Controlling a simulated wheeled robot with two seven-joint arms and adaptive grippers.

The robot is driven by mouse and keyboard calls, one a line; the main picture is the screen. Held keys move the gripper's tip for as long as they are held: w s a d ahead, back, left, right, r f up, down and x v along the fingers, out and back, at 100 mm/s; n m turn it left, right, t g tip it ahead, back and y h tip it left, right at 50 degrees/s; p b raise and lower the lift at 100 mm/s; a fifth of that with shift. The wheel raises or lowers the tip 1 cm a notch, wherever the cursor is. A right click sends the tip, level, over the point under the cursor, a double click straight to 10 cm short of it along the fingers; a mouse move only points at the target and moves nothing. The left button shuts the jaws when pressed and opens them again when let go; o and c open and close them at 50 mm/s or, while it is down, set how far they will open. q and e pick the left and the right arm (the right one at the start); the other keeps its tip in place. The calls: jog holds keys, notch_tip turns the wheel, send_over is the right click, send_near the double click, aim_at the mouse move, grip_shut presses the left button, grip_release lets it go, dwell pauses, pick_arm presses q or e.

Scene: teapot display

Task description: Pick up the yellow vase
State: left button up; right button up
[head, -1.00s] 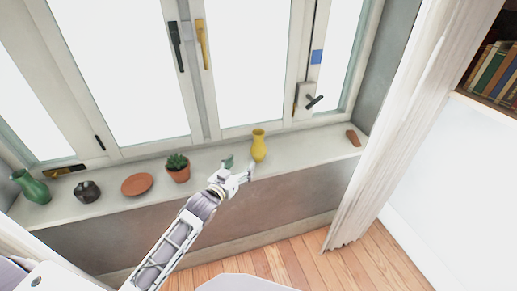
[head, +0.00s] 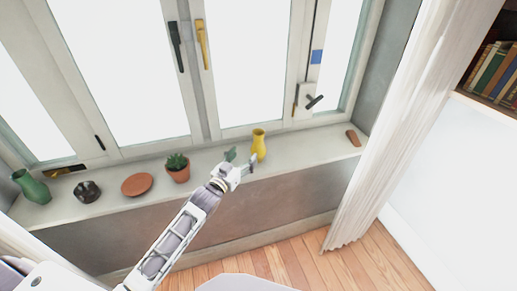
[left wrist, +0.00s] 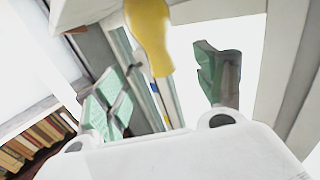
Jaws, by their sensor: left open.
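The yellow vase (head: 259,146) stands upright on the window sill (head: 310,146), right of the middle. My left gripper (head: 241,160) is open and empty, just left of and in front of the vase in the head view. In the left wrist view the vase (left wrist: 150,38) shows at the top, in the gap between the two green-padded fingers of my left gripper (left wrist: 165,88), beyond their tips. No contact with the vase shows. My right gripper is not in view.
On the sill to the left are a potted plant (head: 177,168), a terracotta dish (head: 136,185), a dark pot (head: 87,191) and a green vase (head: 31,187). A small brown object (head: 353,137) lies at right. Windows stand behind; a white curtain (head: 385,130) hangs at right.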

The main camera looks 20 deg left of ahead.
aim_at(256, 142)
pick_arm(q)
jog(key=shift+w+d, duration=0.2)
jog(key=shift+w, duration=0.9)
jog(key=shift+w+d, duration=0.25)
jog(key=shift+w, duration=0.8)
jog(key=shift+w+d, duration=0.2)
jog(key=shift+w, duration=1.05)
jog(key=shift+w+d+r, duration=0.15)
jog(key=shift+w+d, duration=0.1)
jog(key=shift+w, duration=0.55)
jog(key=shift+w+d+r, duration=0.1)
jog(key=shift+w+d, duration=0.15)
jog(key=shift+w, duration=0.5)
jog(key=shift+w+d, duration=0.25)
jog(key=shift+w, duration=0.65)
jog(key=c, duration=1.3)
jog(key=shift+r, duration=0.1)
